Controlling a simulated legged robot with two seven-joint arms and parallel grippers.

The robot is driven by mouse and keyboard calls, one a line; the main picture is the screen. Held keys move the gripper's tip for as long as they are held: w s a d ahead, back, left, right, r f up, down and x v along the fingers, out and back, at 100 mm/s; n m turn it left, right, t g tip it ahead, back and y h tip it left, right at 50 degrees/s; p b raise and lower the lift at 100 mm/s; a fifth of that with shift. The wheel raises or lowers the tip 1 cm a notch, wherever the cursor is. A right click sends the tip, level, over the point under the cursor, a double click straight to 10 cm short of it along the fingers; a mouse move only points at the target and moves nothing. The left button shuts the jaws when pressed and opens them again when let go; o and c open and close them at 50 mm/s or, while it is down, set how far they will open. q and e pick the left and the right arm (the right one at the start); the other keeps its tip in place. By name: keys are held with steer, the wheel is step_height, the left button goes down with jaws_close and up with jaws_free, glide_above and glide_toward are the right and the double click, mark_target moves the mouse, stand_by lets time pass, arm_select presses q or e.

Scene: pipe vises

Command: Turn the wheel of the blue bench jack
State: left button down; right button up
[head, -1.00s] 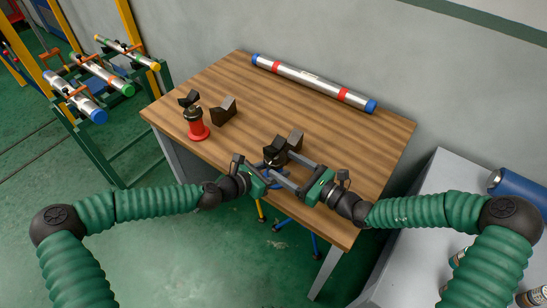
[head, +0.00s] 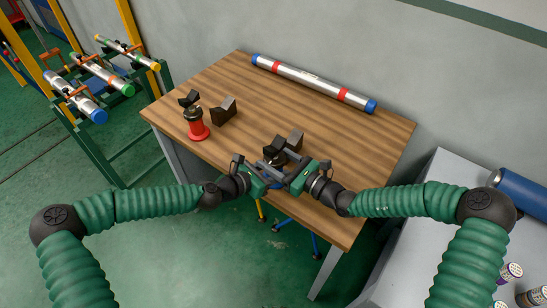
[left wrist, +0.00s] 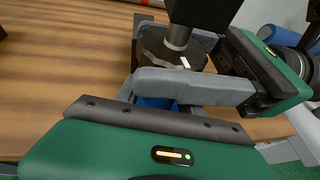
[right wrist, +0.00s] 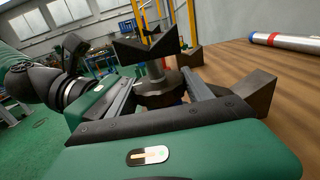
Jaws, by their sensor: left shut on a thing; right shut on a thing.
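The blue bench jack stands at the table's front edge, with its black V-shaped head (head: 274,155) on top. Its dark wheel (right wrist: 160,88) sits under the head on a metal stem, and also shows in the left wrist view (left wrist: 160,47). A bit of its blue body (left wrist: 154,102) shows below the wheel. My right gripper (head: 284,174) is shut on the wheel from the right, with a finger on either side in the right wrist view. In the head view the grippers mostly hide the wheel.
A red jack (head: 197,124) and dark V-blocks (head: 224,111) stand at the table's left. A silver pipe (head: 313,82) with blue ends and red bands lies along the back. A dark block (head: 295,139) is just behind the blue jack. A grey cabinet (head: 440,170) stands right.

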steer(key=shift+w+r+y, duration=0.1)
steer(key=shift+r+y, duration=0.05)
steer(key=shift+y, duration=0.15)
steer(key=shift+n+g, duration=0.4)
steer(key=n+g+y, duration=0.2)
steer(key=n+g, duration=0.1)
steer(key=g, duration=0.1)
steer(key=shift+w, duration=0.1)
steer(key=n+g+y, duration=0.1)
steer(key=n+g, duration=0.2)
steer(key=g, duration=0.2)
steer(key=shift+a, duration=0.1)
steer(key=shift+n+g, duration=1.2)
steer(key=shift+g, duration=0.7)
steer(key=o, duration=1)
steer(key=shift+o, duration=0.4)
steer(key=shift+s, duration=0.2)
